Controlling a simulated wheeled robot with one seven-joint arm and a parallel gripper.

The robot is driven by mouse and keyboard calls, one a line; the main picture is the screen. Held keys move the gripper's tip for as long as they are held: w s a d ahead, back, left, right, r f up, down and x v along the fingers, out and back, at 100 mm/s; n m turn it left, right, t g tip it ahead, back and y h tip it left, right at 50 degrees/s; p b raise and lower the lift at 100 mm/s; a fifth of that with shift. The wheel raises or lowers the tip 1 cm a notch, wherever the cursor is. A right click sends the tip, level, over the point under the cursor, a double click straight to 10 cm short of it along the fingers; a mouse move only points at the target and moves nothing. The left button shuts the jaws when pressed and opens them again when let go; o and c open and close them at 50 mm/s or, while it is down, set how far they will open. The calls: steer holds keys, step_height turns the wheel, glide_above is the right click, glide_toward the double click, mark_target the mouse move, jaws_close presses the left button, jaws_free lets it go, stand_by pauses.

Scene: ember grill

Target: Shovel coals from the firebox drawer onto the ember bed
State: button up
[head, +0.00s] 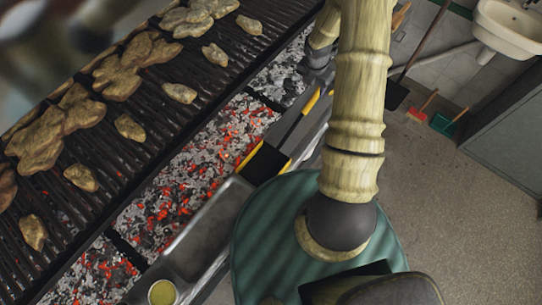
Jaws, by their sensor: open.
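Grey coals with glowing red pieces (200,150) lie in a long bed beside and under the grill grate, split into sections by dark bars. I cannot tell which part is the firebox drawer and which is the ember bed. My gripper (266,162) is at the right edge of the coals, a dark grey body with yellow-edged fingers. It is open, with a dark gap between the fingers, and I see nothing held. A black-bladed, long-handled shovel (396,95) leans at the wall in the upper right. Part of the coals is hidden behind my arm.
Several browned food pieces (117,78) lie on the dark grate (150,120). A metal tray (207,230) with a small yellow-filled cup (162,292) runs along the grill's front. A red-handled brush (416,115), a green dustpan (442,124) and a sink (510,25) are right. Open floor (440,200) lies right.

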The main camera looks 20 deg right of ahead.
mark_target(313, 98)
steer(key=shift+f, duration=0.1)
steer(key=f+b, duration=0.4)
steer(key=f, duration=0.1)
steer(key=shift+w+d+f+b, duration=0.15)
steer(key=shift+w+d+b, duration=0.05)
steer(key=shift+d+b, duration=0.15)
steer(key=shift+w+d+f+b, duration=0.1)
steer(key=shift+f+b, duration=0.3)
steer(key=shift+f, duration=0.45)
steer(key=shift+w+d+f+b, duration=0.1)
steer(key=shift+f+b, duration=0.25)
steer(key=shift+f, duration=0.5)
jaws_close()
step_height(313, 98, up, 12)
steer(key=p, duration=1)
steer(key=shift+p, duration=0.3)
